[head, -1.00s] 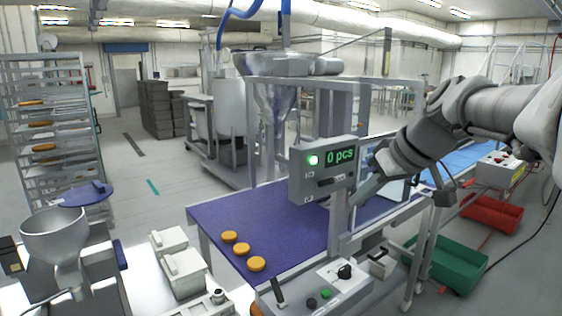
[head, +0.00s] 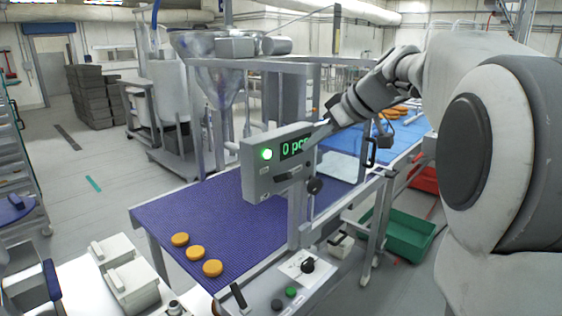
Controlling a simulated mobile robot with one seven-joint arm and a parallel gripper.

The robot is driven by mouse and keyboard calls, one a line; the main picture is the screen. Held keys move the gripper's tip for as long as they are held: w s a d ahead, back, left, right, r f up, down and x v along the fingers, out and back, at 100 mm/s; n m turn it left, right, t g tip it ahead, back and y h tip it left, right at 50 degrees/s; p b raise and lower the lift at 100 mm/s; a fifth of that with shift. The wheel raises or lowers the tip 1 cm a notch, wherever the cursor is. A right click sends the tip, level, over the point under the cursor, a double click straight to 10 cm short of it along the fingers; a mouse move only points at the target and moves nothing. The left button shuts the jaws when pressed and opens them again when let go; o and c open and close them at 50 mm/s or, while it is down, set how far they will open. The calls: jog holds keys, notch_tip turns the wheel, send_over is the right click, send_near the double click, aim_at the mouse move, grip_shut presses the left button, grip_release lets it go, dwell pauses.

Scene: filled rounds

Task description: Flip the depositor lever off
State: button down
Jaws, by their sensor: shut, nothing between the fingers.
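The depositor's grey control box (head: 262,180) stands over the purple belt, with a lit green lamp (head: 267,154) and a green display (head: 294,148) reading 0 and part of "pcs". A dark lever or handle (head: 287,177) lies roughly level on the box's front, below the display. I cannot tell its on or off position. A second black lever (head: 238,296) stands tilted on the lower front panel. My gripper (head: 322,130) is shut and empty at the box's upper right corner, overlapping the display's right end. I cannot tell whether it touches the box.
Three orange-brown rounds (head: 195,252) lie on the purple belt (head: 165,217). A black knob (head: 307,265) and buttons sit on the lower panel. The depositor's hopper (head: 213,75) and steel frame rise behind. A green crate (head: 412,236) stands at right. My arm covers much of the right side.

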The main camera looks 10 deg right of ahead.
aim_at(281, 178)
jog(key=p+x, duration=0.1)
jog(key=x, duration=0.9)
jog(key=shift+f+b, duration=0.2)
jog(key=shift+b, duration=0.15)
jog(key=shift+d+b, duration=0.1)
jog(key=shift+b, duration=0.2)
jog(key=shift+s+t, duration=0.15)
jog(key=shift+t, duration=0.15)
jog(key=shift+b, duration=0.3)
